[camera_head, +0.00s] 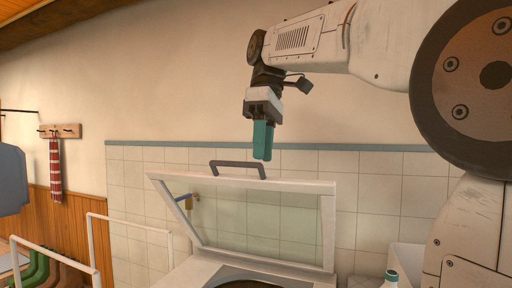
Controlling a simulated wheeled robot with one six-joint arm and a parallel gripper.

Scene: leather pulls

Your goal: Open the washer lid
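The washer (185,274) stands at the bottom centre, its top partly cut off by the picture's lower edge. Its lid (328,228) is a white frame with a clear pane, and it stands raised and tilted at the back. A grey bar handle (238,164) sits on the lid's upper edge. Part of the dark round opening (248,284) shows below the lid.
A tiled wall (375,200) is close behind the lid. A tap (188,199) shows through the pane. White rails (130,225) and boots (40,268) are at the left. A striped cloth (55,170) hangs from a rack.

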